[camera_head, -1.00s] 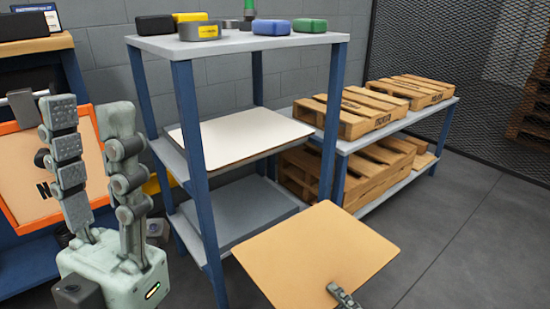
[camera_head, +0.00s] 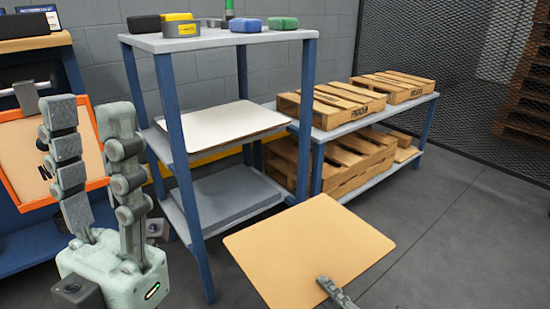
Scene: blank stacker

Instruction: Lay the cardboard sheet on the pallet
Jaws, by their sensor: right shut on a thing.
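A tan cardboard sheet (camera_head: 305,250) is held tilted in the lower middle of the head view. My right gripper (camera_head: 326,284) is at its near right edge; only a fingertip part shows, and it is shut on the sheet. My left gripper (camera_head: 95,155) stands with its fingers up at the left, open and empty, away from the sheet. Wooden pallets lie on a low two-level rack: one (camera_head: 335,104) on the near top, another (camera_head: 393,86) on the far top, and more (camera_head: 350,165) on the lower shelf. I cannot tell which one is the task's pallet.
A blue-legged shelf unit (camera_head: 215,40) stands between my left gripper and the pallet rack (camera_head: 370,118). A white sheet (camera_head: 222,125) lies on its middle shelf. Small coloured boxes sit on top. Grey floor (camera_head: 470,240) is open at the right.

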